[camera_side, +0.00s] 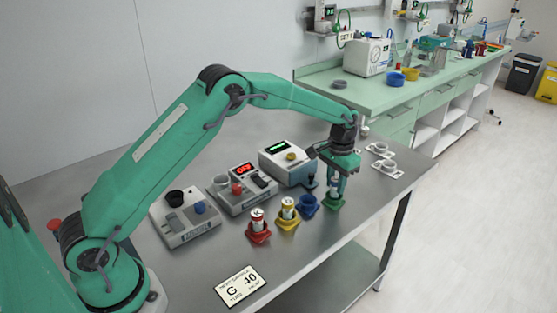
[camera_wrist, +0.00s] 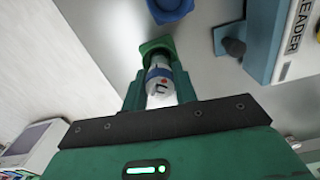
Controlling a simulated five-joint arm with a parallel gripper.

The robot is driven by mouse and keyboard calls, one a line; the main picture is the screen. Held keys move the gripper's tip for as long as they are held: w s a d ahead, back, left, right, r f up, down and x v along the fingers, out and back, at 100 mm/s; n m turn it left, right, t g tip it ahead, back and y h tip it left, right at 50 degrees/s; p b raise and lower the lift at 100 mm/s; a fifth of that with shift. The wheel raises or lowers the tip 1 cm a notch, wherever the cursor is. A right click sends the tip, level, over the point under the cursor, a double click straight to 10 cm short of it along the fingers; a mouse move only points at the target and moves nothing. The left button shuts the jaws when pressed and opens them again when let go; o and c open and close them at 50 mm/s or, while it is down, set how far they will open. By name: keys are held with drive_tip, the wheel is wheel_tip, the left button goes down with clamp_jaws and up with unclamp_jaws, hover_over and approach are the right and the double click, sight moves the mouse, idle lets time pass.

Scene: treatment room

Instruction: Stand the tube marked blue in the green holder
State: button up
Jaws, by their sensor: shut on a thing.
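My gripper (camera_side: 334,183) is shut on a white tube (camera_side: 334,188) at the far right end of the row of holders.
A red holder (camera_side: 258,237) and a yellow holder (camera_side: 288,223) each hold a tube, left of the blue one. Several devices stand behind, including a reader (camera_side: 287,163). A card (camera_side: 240,286) lies at the front. Grey ring holders (camera_side: 381,150) stand at the back right.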

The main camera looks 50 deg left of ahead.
sight(337, 179)
drive_tip(key=shift+f, duration=0.5)
drive_tip(key=o, duration=0.8)
drive_tip(key=shift+c, duration=0.2)
drive_tip(key=shift+r, duration=5.5)
